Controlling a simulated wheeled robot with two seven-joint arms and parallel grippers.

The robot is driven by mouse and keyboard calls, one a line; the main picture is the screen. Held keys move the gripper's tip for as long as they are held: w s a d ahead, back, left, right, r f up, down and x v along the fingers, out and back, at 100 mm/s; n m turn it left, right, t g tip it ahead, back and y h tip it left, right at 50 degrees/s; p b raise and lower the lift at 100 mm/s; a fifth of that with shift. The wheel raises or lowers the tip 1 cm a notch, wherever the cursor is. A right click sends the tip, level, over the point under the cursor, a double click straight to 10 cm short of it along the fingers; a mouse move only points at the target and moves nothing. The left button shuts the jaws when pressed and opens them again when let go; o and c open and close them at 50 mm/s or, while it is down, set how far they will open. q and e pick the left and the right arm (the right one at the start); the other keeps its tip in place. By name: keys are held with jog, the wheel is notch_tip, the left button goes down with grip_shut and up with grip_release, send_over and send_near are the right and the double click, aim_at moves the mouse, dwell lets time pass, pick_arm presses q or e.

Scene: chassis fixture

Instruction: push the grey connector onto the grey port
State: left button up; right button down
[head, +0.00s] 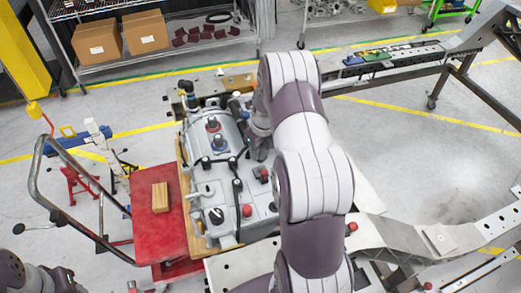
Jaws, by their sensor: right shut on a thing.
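My right gripper (259,148) is pointed down at the right side of the large grey drive unit (204,178), beside its upper part. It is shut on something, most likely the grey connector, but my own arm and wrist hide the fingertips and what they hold. I cannot pick out the grey port with certainty, nor tell whether connector and port touch. At the bottom left edge a part of my left arm's end (55,281) shows, with its fingers cut off or hidden.
A red cart (160,225) with a wooden block (160,197) stands left of the unit. Black cables and red-capped fittings rise from the unit. Chassis rails (400,235) run along the right. A shelf with cardboard boxes (145,32) is behind. Open floor lies at the right.

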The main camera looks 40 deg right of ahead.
notch_tip(320, 180, down, 4)
jog(key=b, duration=0.2)
jog(key=shift+r+b, duration=0.2)
jog(key=shift+b, duration=0.2)
jog(key=shift+r+p, duration=0.2)
jog(key=shift+p, duration=0.1)
jog(key=shift+p, duration=0.3)
jog(key=shift+f, duration=0.15)
